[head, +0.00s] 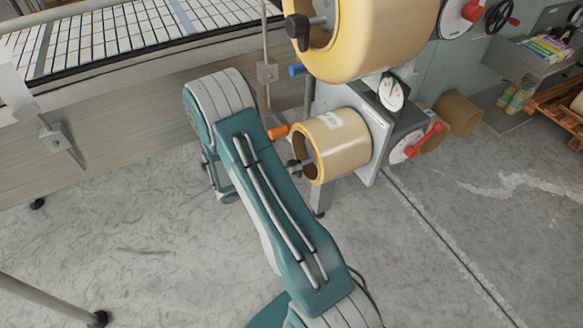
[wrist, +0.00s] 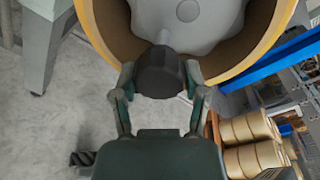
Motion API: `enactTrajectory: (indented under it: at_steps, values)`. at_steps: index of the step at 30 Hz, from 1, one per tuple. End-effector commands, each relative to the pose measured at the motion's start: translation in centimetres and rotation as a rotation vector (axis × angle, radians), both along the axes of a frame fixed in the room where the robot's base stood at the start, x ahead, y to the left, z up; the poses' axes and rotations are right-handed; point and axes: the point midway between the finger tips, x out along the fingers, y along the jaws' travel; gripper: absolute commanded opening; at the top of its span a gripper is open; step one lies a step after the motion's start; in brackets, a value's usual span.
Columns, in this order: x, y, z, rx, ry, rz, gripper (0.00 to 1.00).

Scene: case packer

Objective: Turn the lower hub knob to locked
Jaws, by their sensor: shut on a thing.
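The lower tape roll (head: 345,140) sits on its hub on the machine's side. In the head view, part of the dark lower hub knob (head: 293,168) shows at the roll's open end, beside my arm. My arm hides the gripper there. In the wrist view, the black knob (wrist: 160,70) stands in front of the grey hub (wrist: 195,22) inside the tape roll (wrist: 104,30). My gripper (wrist: 160,82) is shut on the knob, one finger on each side. I cannot read a locked or unlocked mark on the knob.
A larger upper roll (head: 385,35) with its own dark knob (head: 299,30) hangs above. An orange handle (head: 278,131) and a blue handle (head: 297,70) stick out near the rolls. The conveyor (head: 100,40) stands at the left. The floor in front is clear.

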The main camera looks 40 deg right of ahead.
Motion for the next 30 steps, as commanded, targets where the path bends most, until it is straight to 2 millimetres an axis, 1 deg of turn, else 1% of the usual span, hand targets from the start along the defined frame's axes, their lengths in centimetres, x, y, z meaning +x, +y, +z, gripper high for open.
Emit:
enactTrajectory:
  at_steps: [1, 18, 19, 20, 21, 30]
  values:
    - [0.35, -0.12, 0.12, 0.001, 0.003, 0.006, 0.11]
    - [0.41, -0.18, 0.09, 0.008, 0.029, 0.008, 0.11]
    - [0.42, -0.20, 0.09, 0.008, 0.029, 0.008, 0.72]
    - [0.43, -0.19, 0.09, 0.009, 0.029, 0.007, 0.85]
    - [0.40, -0.18, 0.08, 0.009, 0.030, 0.007, 0.93]
    - [0.16, 0.10, 0.10, 0.007, 0.033, 0.004, 0.93]
